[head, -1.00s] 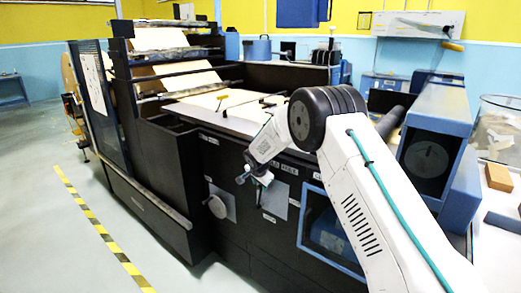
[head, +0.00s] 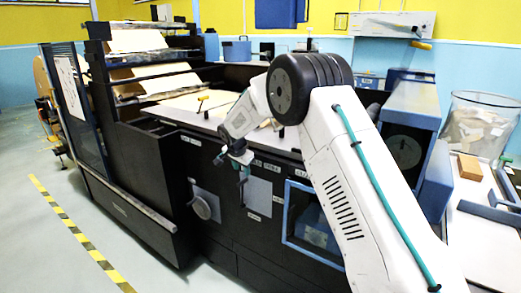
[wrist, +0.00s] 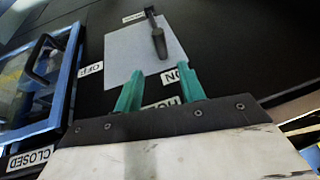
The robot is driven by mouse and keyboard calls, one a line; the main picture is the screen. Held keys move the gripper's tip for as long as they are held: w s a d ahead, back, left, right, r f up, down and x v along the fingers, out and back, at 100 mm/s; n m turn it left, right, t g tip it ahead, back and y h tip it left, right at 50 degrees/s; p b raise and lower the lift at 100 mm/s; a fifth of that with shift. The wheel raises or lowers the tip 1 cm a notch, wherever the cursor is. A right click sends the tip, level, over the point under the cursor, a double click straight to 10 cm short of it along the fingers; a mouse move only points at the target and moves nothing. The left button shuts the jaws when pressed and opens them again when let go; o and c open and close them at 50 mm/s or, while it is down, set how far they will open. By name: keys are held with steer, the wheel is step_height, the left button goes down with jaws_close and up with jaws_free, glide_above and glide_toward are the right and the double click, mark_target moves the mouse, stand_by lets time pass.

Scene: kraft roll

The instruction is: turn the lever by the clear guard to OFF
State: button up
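The dark lever (wrist: 158,40) sits on a grey square plate (wrist: 125,50) in the wrist view, its thick grip towards my gripper. An OFF label (wrist: 90,69) lies left of the plate, and an ON label (wrist: 176,75) is by its near right corner, both upside down. The blue-framed clear guard (wrist: 72,75) is at the left. My gripper (wrist: 161,72) is open and empty, teal fingers apart, short of the grip. In the head view my gripper (head: 240,163) is by the plate (head: 260,197); the lever is hard to make out there.
A CLOSED label (wrist: 30,158) is under the guard. Open grey floor (head: 50,250) with a striped tape line is at the left.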

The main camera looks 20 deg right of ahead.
steer(key=s+d+r+n+g, duration=0.1)
steer(key=s+d+r+n, duration=0.1)
steer(key=s+r, duration=1.2)
steer(key=shift+s+d+n, duration=0.4)
